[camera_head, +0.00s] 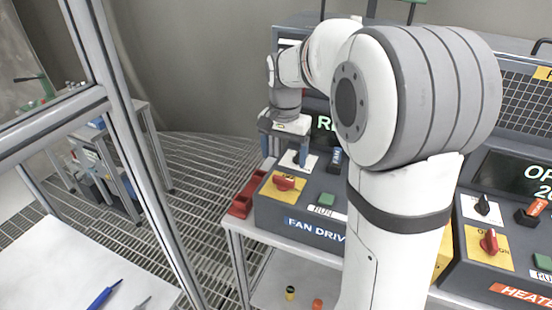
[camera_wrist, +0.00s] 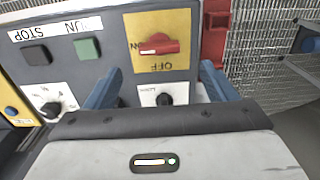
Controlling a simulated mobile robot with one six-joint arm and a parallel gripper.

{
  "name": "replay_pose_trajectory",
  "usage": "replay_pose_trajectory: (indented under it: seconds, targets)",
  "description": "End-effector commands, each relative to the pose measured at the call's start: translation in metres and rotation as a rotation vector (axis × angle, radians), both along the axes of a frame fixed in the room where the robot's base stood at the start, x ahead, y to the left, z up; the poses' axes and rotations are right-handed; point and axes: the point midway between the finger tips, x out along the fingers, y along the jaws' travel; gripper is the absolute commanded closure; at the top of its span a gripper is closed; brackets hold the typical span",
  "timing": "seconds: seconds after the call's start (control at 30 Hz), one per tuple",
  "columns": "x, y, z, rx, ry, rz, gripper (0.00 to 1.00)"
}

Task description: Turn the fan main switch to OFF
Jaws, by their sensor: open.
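The fan main switch is a red rotary handle (camera_head: 284,182) on a yellow plate of the grey FAN DRIVE panel (camera_head: 267,208). In the wrist view the red handle (camera_wrist: 158,46) lies sideways, its white mark at the left end, beside a partly hidden label. The upside-down word OFF is on the plate below it. My gripper (camera_head: 285,149) is above the panel, behind the switch in the head view. Its blue fingers (camera_wrist: 162,82) are apart, with a black knob (camera_wrist: 164,99) showing between them and the red handle beyond their tips. The gripper is not touching the red handle.
A green RUN button (camera_wrist: 87,48) and a black STOP button (camera_wrist: 37,55) are beside the switch. A red tray (camera_head: 242,199) adjoins the panel's left side. The heater panel (camera_head: 488,277), with another red switch (camera_head: 489,242), stands at right. A metal post (camera_head: 130,130) rises at left.

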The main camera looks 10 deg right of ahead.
Motion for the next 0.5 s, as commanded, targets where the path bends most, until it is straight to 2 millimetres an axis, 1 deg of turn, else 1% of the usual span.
replay_pose_trajectory:
  seconds: [0.13, 0.4, 0.5]
  targets:
    - [0.001, -0.001, -0.014, -0.001, 0.004, -0.007, 0.22]
    - [0.0, -0.001, -0.057, 0.0, 0.005, -0.005, 0.22]
    - [0.0, -0.001, -0.068, 0.0, 0.003, -0.005, 0.22]
